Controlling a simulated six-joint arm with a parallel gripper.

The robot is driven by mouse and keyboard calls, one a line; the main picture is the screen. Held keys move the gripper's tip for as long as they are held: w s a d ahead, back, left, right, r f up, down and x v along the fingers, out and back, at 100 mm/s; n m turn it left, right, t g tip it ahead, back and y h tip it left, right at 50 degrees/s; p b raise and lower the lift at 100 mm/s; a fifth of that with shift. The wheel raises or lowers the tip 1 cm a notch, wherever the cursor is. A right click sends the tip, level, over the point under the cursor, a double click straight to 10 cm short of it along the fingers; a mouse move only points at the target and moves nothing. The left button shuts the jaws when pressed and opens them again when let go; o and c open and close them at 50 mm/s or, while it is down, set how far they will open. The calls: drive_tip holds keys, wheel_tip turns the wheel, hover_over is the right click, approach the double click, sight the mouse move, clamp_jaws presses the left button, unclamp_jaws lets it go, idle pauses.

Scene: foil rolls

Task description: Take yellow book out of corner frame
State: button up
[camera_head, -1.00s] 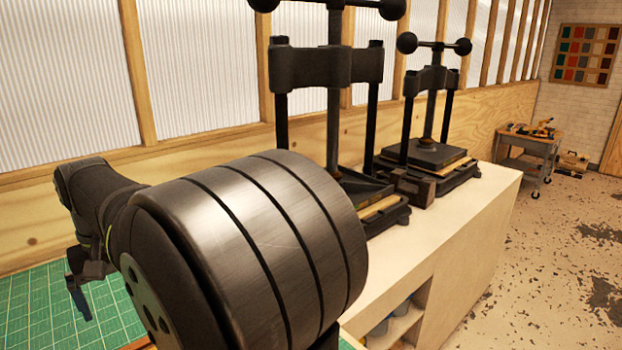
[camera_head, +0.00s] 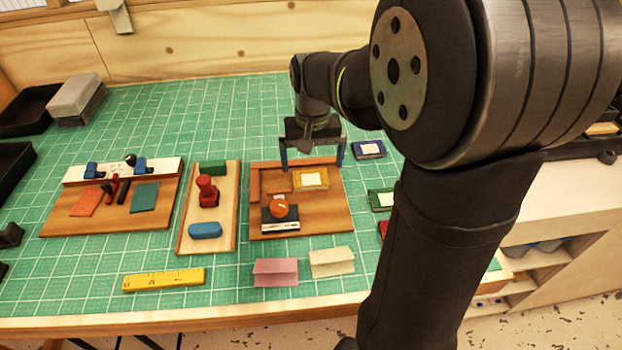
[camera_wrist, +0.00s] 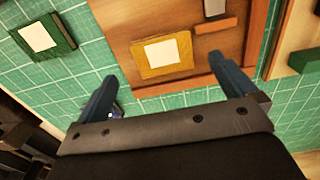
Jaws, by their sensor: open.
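The yellow book (camera_head: 311,179) has a white label and lies flat on a brown wooden board with raised edge strips, the corner frame (camera_head: 331,222), toward its upper right part. In the wrist view the yellow book (camera_wrist: 162,55) lies on the board, ahead of the fingers. My gripper (camera_head: 313,165) is open and empty, its two blue fingers apart above the frame's far edge. In the wrist view my gripper (camera_wrist: 170,88) has its fingertips short of the book, not touching it.
A blue book (camera_head: 369,149) and a green book (camera_head: 381,199) lie right of the board. A wooden tray with a red stamp (camera_head: 207,191) is at left. Pink and cream folded cards (camera_head: 276,272) stand in front.

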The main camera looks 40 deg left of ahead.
sight(311, 177)
drive_tip(key=shift+w+a+f, duration=0.1)
drive_tip(key=shift+a+f, duration=0.1)
drive_tip(key=shift+f, duration=1.15)
drive_tip(key=shift+w+a+f, duration=0.1)
drive_tip(key=shift+a+f, duration=0.1)
drive_tip(key=shift+f, duration=1.15)
drive_tip(key=c, duration=1)
drive_tip(key=shift+c, duration=0.2)
drive_tip(key=shift+r, duration=0.1)
